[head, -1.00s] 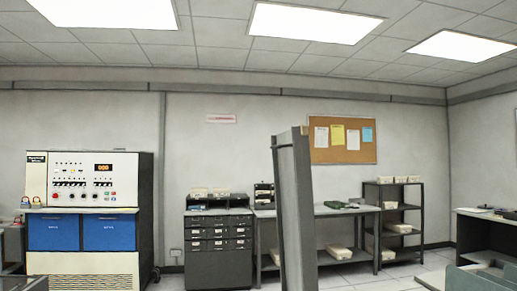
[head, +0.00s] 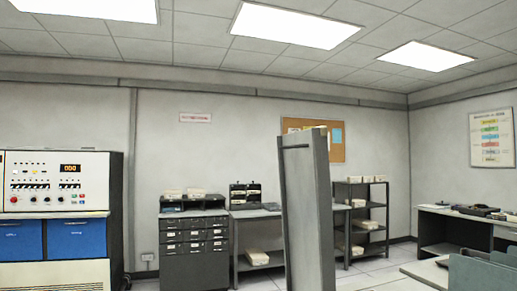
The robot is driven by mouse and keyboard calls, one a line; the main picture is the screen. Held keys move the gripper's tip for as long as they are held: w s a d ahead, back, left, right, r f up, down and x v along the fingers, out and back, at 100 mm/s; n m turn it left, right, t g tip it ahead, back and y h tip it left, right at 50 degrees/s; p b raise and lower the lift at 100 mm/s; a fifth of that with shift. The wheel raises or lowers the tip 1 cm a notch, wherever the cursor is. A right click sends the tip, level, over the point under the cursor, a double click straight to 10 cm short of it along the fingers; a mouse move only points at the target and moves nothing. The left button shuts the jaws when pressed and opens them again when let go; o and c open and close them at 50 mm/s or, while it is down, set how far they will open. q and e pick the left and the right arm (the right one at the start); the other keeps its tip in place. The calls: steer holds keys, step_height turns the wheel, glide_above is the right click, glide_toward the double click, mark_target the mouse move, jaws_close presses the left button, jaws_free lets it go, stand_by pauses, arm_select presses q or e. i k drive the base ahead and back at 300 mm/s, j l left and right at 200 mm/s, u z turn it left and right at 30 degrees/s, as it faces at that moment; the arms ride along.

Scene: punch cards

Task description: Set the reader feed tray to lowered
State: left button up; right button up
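I cannot pick out the reader feed tray in this view. A large machine (head: 92,168) with a cream control panel, an orange number display, switches and lights stands at the left edge. Two blue panels (head: 78,239) sit below its ledge. I cannot tell whether this machine is the reader. Neither of my grippers is in view.
A tall grey upright panel (head: 308,200) stands in the foreground, hiding part of a long table (head: 262,213). A dark drawer cabinet (head: 171,267), a shelf rack (head: 378,187) and a right-hand desk (head: 480,216) stand farther back. Some floor shows between panel and desk.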

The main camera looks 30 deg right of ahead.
mark_target(305, 176)
steer(key=i+j+u, duration=0.4)
steer(key=i, duration=0.4)
steer(key=i+z, duration=0.25)
steer(key=z, duration=0.15)
steer(key=i+z, duration=0.25)
steer(key=z, duration=0.2)
steer(key=i+j+z, duration=0.15)
steer(key=z, duration=0.25)
steer(key=i+j+z, duration=0.1)
steer(key=z, duration=0.4)
steer(key=i+j+z, duration=0.2)
steer(key=z, duration=0.25)
steer(key=i+j+z, duration=0.2)
steer(key=z, duration=0.3)
steer(key=i+j+z, duration=0.1)
steer(key=j+z, duration=0.55)
steer(key=z, duration=0.3)
